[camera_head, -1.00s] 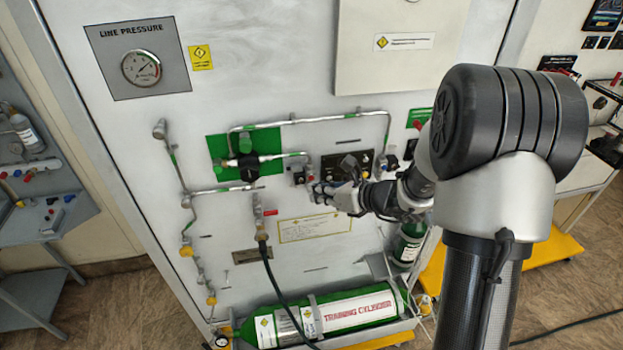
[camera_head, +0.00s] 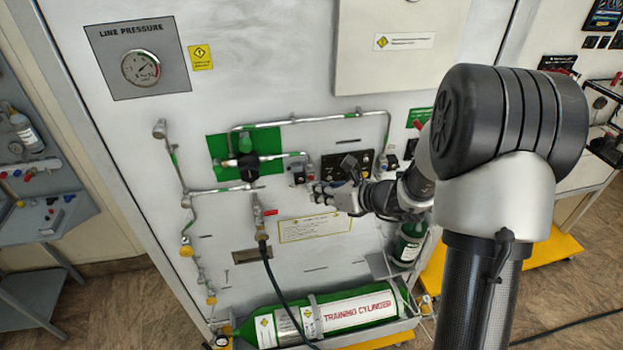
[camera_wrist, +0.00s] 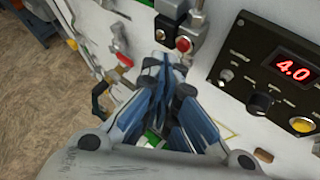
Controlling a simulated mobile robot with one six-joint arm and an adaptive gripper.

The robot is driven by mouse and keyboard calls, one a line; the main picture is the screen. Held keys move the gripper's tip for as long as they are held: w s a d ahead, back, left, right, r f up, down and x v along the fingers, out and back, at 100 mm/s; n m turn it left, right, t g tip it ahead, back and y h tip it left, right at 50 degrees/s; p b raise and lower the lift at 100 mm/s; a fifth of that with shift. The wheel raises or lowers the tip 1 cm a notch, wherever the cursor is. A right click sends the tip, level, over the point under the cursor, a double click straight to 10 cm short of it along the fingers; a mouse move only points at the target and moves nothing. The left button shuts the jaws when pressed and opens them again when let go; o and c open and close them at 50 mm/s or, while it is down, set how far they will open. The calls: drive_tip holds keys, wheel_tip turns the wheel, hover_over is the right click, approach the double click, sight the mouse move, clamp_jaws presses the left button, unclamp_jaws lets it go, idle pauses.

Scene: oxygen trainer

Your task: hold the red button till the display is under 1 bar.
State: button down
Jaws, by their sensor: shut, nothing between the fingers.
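The red button (camera_wrist: 183,44) is a small round cap on a grey metal fitting, near the top middle of the wrist view. The display (camera_wrist: 294,69) glows red and reads 4.0 on a black panel (camera_wrist: 262,78), at the right of the wrist view. My gripper (camera_wrist: 164,64) is shut and empty, its fingertips just below and left of the button in that view. I see no clear contact. In the head view my gripper (camera_head: 314,190) is close to the wall board, below the left end of the black panel (camera_head: 335,166).
A line pressure gauge (camera_head: 140,68) is at the board's upper left. A black knob (camera_wrist: 259,103) and a yellow button (camera_wrist: 302,125) sit on the panel. Metal pipes (camera_head: 290,122) run above my gripper. A green training cylinder (camera_head: 270,328) lies below.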

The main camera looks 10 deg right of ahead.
drive_tip(key=shift+w, duration=0.45)
drive_tip(key=shift+w, duration=0.35)
idle(1.5)
drive_tip(key=shift+s, duration=0.1)
idle(5.3)
drive_tip(key=shift+s+b, duration=0.35)
drive_tip(key=shift+s, duration=0.35)
